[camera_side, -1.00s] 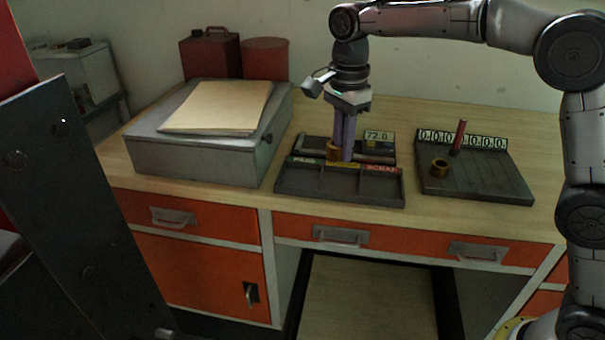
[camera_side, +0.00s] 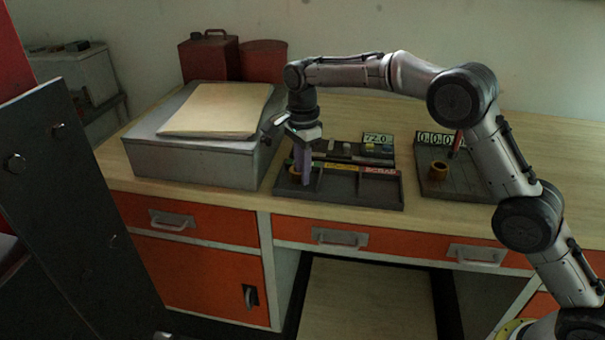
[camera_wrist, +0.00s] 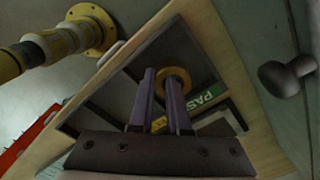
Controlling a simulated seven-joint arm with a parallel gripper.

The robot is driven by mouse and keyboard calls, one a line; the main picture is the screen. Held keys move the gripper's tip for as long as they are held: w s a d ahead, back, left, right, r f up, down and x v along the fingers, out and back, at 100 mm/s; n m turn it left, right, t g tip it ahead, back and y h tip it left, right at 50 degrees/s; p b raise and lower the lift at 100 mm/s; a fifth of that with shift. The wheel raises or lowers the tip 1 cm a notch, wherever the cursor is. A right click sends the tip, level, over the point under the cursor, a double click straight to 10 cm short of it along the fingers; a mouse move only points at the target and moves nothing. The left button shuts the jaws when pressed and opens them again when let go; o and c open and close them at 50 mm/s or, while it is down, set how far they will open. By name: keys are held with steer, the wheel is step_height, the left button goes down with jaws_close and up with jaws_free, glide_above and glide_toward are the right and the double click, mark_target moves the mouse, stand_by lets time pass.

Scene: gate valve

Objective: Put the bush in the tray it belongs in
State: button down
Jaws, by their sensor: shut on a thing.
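The bush (camera_side: 293,171) is a brass-coloured ring at the tips of my gripper (camera_side: 302,180) in the side view. My gripper is shut on it, over the left compartment, by the PASS label, of the dark sorting tray (camera_side: 338,190). In the wrist view the bush (camera_wrist: 180,74) shows at the fingertips of my gripper (camera_wrist: 158,74), beside the green PASS label (camera_wrist: 208,94). The fingers partly cover it. I cannot tell whether it touches the tray floor. The red SCRAP label (camera_side: 380,171) marks the right compartment.
Behind the tray is a gauge with a display reading about 72.0 (camera_side: 378,139). A grey box (camera_side: 195,160) with a tan top stands close left of my gripper.

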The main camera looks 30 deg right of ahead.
steer(key=shift+f, duration=0.4)
steer(key=shift+f, duration=0.15)
steer(key=c, duration=0.9)
jaws_free()
steer(key=shift+r, duration=6.1)
